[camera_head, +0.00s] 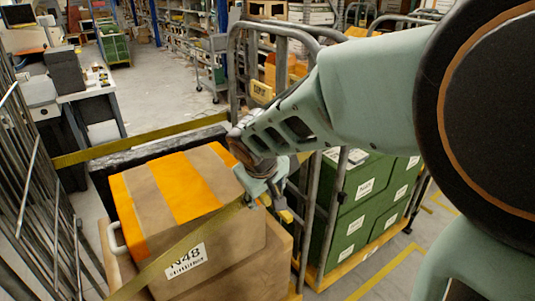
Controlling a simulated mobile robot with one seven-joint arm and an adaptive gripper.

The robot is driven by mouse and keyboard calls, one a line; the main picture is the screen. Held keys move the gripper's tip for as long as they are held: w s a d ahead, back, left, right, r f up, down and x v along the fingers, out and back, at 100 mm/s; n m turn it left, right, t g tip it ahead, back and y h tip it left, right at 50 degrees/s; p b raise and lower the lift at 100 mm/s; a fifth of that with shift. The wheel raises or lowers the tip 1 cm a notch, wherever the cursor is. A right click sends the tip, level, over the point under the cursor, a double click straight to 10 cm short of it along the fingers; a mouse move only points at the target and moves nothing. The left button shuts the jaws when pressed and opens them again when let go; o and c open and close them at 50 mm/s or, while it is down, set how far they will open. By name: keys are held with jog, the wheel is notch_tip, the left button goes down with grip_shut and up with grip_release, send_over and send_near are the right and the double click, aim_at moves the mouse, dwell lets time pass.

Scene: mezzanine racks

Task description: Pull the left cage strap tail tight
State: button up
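A roll cage with grey tube rails holds a cardboard box (200,225) with orange stripes and an N48 label. An olive-yellow strap (185,248) runs across the box front, from the lower left edge up to my gripper. A second strap length (150,137) crosses behind the box. My gripper (268,200) points down at the box's right edge, beside the cage's right frame, where the front strap's upper end meets it. Small yellow pieces show at its fingertips. I cannot tell whether its fingers are closed on the strap; the contact is small and partly hidden.
Green crates (350,205) with white labels fill a neighbouring cage on the right. Grey metal bars (35,190) stand at the left. Behind are a desk (95,85), a trolley (211,65), shelves and open floor.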

grip_shut()
jog(key=shift+s+a+f+b, duration=0.2)
jog(key=shift+a+f+b, duration=0.15)
jog(key=shift+b, duration=0.2)
jog(key=s+a+f+b, duration=0.2)
jog(key=s+a+b, duration=0.1)
jog(key=a+b, duration=0.2)
jog(key=shift+s, duration=0.25)
jog(key=shift+f, duration=0.1)
jog(key=shift+o, duration=0.2)
grip_release()
